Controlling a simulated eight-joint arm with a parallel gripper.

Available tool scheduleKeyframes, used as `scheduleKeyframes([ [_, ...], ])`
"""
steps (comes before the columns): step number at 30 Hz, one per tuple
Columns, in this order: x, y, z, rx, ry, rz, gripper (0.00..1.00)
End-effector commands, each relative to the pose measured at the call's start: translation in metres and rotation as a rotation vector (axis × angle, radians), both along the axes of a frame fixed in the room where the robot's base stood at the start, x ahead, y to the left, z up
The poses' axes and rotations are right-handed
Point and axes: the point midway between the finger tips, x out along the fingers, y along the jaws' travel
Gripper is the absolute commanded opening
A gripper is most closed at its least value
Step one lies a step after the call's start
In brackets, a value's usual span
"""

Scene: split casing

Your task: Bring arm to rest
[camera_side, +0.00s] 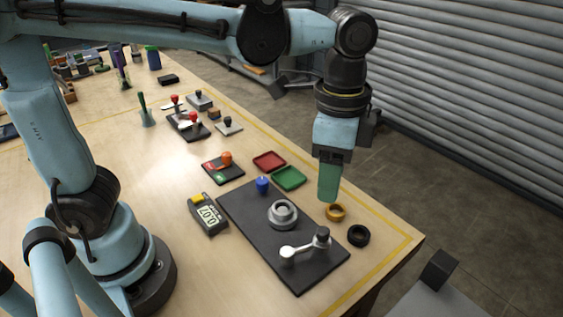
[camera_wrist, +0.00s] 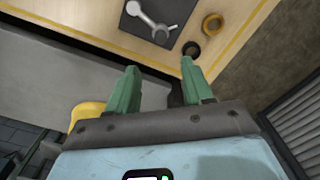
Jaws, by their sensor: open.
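My gripper (camera_side: 329,183) hangs from my light blue wrist above the right edge of the table, with its green fingers pointing down. In the wrist view my gripper (camera_wrist: 158,78) shows two green fingers spread apart with nothing between them. A brass ring (camera_side: 335,212) lies on the table, close to the fingertips in the side view. It also shows in the wrist view (camera_wrist: 212,24), beyond the fingers. A black ring (camera_side: 358,235) lies near it on the table.
A digital gauge (camera_side: 208,215), a red tray (camera_side: 268,161) and a green tray (camera_side: 289,178) stand nearby. A shutter wall (camera_side: 470,100) rises behind the table.

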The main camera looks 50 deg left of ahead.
Motion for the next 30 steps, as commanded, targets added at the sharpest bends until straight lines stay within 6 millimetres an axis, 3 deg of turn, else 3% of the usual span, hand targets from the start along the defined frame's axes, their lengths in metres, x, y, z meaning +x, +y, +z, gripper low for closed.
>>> scheduleKeyframes([
  [11, 0.000, 0.008, -0.001, -0.011, -0.020, 0.038, 0.51],
  [14, 0.001, 0.026, -0.003, -0.038, -0.073, 0.132, 0.51],
  [24, -0.008, 0.119, -0.026, -0.200, -0.389, 0.659, 0.51],
  [30, -0.016, 0.153, -0.040, -0.271, -0.527, 0.867, 0.51],
])
